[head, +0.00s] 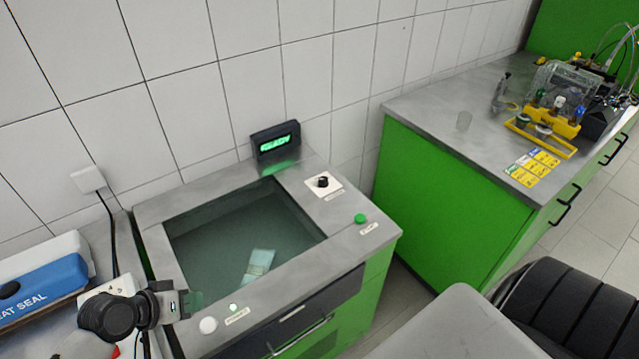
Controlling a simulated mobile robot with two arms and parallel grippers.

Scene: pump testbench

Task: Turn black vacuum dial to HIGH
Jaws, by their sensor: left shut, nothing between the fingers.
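The black vacuum dial (322,182) sits on a small white plate on the right side of the steel top of the vacuum chamber unit (355,240). Its pointer setting is too small to read. My left gripper (188,301) is shut and empty, over the front left corner of the unit, well apart from the dial. A display (277,142) behind the chamber shows green text that looks like READY. My right gripper is not in view.
A green button (360,218) is right of the dial, and a white knob (208,325) is near my left gripper. A pale packet (258,263) lies in the sunken chamber. A blue and white heat sealer (45,285) stands at left. A green bench (450,190) with pump equipment stands right.

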